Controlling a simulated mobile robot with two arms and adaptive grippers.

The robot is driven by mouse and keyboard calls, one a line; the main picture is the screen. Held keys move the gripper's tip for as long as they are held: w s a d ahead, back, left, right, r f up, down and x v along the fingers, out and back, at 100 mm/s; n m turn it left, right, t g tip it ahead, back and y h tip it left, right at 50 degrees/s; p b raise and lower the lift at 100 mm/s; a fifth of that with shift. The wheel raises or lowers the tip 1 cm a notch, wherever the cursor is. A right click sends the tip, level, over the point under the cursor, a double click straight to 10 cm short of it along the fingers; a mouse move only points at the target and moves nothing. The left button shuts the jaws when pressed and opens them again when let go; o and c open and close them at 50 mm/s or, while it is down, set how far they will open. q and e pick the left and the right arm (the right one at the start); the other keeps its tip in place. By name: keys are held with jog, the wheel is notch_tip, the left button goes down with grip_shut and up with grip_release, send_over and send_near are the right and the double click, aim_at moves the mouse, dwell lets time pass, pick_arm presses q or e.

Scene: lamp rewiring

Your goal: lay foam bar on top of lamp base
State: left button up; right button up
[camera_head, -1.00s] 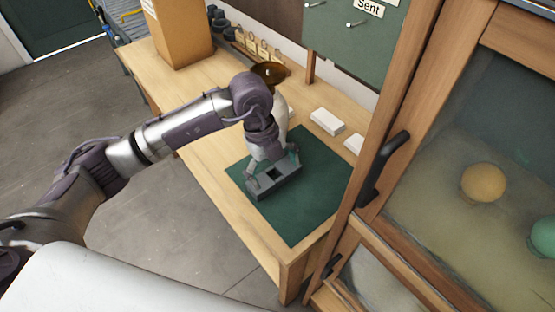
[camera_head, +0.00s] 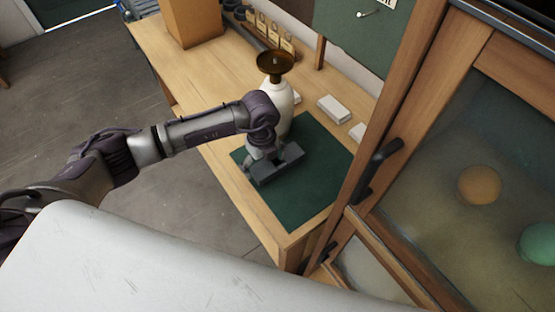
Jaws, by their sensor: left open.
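A dark grey bar (camera_head: 281,168), which looks like the foam bar, lies on the green mat (camera_head: 312,192) on the bench. My left gripper (camera_head: 272,156) is low over the bar, open, with its fingers toward the bar's two ends. The wrist hides the bar's middle, and I cannot tell whether the fingers touch it. The lamp stands just behind the gripper, with a white rounded body (camera_head: 281,103) and a brown, brass-like disc (camera_head: 275,63) on top, likely its base. My arm hides the lamp's lower part. My right gripper is not in view.
White blocks (camera_head: 334,109) lie behind the mat. A cardboard box (camera_head: 193,22) stands on the far left of the wooden bench (camera_head: 205,75). A wood-framed glass cabinet with a dark handle (camera_head: 379,163) closes off the right side. The mat's front half is clear.

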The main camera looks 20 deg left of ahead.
aim_at(263, 169)
pick_arm(q)
notch_tip(263, 169, down, 2)
jog(key=shift+a+f+p, duration=0.15)
jog(key=shift+p, duration=0.15)
jog(key=shift+f, duration=0.5)
jog(key=c, duration=0.8)
jog(key=shift+c, duration=1.3)
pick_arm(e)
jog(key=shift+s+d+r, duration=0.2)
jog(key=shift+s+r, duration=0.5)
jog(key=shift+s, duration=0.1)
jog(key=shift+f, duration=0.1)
